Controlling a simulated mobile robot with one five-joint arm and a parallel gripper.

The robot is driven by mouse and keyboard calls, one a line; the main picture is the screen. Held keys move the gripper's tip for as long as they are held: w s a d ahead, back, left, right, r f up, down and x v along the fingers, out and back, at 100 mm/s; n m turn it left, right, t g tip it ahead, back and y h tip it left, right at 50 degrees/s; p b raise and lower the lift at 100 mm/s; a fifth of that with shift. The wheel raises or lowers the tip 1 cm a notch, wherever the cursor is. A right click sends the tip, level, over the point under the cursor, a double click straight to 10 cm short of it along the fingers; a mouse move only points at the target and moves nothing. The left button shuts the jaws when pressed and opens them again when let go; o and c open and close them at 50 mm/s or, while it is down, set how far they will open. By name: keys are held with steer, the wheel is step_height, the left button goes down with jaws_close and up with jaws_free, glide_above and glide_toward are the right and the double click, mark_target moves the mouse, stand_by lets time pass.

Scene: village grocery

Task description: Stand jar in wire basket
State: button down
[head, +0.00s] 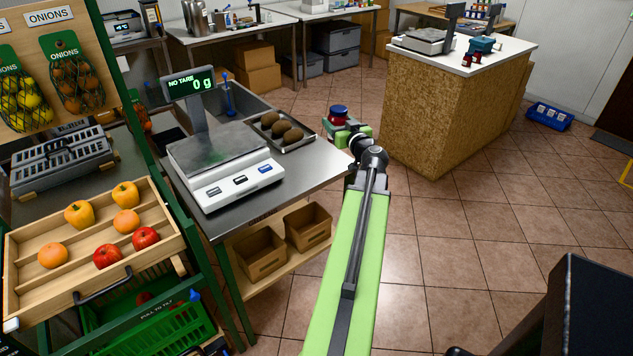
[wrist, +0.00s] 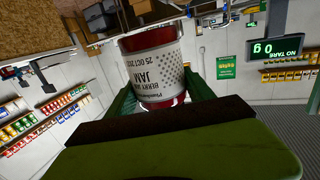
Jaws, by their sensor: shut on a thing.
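My gripper (head: 347,132) is shut on a jar (head: 338,114) and holds it in the air past the right end of the scale table. In the head view the jar looks dark red with a blue top and seems upright. In the wrist view the jar (wrist: 152,66) fills the gap between the green fingers (wrist: 160,98). Its white label reads berry jam, upside down in that rotated picture, with red bands at both ends. I cannot clearly make out a wire basket in either view.
The scale (head: 225,165) and a tray of brown produce (head: 283,130) stand on the steel table (head: 317,166) left of my gripper. A cork-sided counter (head: 440,118) stands to the right, bearing another scale and small red jars (head: 471,58). A blue crate (head: 549,116) lies on the floor.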

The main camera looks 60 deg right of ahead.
steer(key=s+f, duration=0.1)
steer(key=s+d+f+m+h+b, duration=0.1)
steer(key=f, duration=0.1)
steer(key=shift+d+f+g, duration=0.1)
steer(key=shift+d+g, duration=0.1)
steer(key=shift+g, duration=0.2)
steer(key=shift+d, duration=0.1)
steer(key=b, duration=0.7)
glide_above(317, 161)
step_height(317, 161, down, 7)
step_height(317, 161, down, 4)
steer(key=b, duration=0.4)
steer(key=shift+d+f+b, duration=0.1)
steer(key=shift+b, duration=0.2)
steer(key=shift+r, duration=0.25)
